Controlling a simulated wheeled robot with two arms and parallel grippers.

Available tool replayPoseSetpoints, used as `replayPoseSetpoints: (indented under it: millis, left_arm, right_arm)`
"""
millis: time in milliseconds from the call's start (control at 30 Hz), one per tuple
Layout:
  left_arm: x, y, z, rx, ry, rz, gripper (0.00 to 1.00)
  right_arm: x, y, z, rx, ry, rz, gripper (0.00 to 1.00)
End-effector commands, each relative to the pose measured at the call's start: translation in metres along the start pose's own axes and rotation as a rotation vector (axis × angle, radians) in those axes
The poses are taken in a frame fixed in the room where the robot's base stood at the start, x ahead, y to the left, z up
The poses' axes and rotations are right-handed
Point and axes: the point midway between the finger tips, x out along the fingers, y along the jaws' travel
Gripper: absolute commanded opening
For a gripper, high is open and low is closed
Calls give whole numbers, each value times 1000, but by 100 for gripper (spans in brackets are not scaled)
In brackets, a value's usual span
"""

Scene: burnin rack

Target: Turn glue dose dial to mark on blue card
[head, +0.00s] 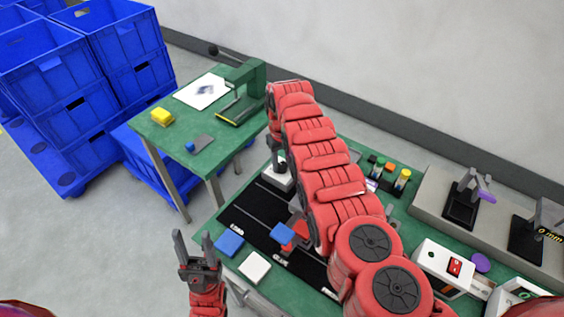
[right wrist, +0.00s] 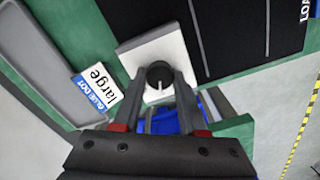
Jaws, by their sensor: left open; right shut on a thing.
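The glue dose dial is a black round knob (right wrist: 159,73) on a white box (right wrist: 143,49) in the right wrist view. A pale pointer line shows on the knob between the fingers; its exact setting is too small to read. My right gripper (right wrist: 160,78) is shut on the knob. In the head view the white box (head: 283,182) shows beneath my right arm, which hides most of the knob. A blue and white card (right wrist: 97,88) printed "large" lies left of the box in the right wrist view. My left gripper (head: 196,244) is open and empty, left of the green bench.
The green bench (head: 207,233) carries a black mat (head: 247,212), a blue block (head: 229,243), a white block (head: 254,267) and small coloured-capped bottles (head: 402,181). A second green table (head: 172,137) and blue crates (head: 131,45) stand behind.

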Motion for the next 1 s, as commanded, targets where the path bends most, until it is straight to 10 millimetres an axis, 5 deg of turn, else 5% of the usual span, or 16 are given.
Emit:
replayPoseSetpoints:
  millis: [367, 1000]
  left_arm:
    - [-4, 0, 1, 0, 0, 0, 50]
    - [-36, 2, 6, 0, 0, 0, 50]
  right_arm:
    - [1, 0, -1, 95, 2, 0, 0]
    - [3, 0, -1, 632, 3, -1, 0]
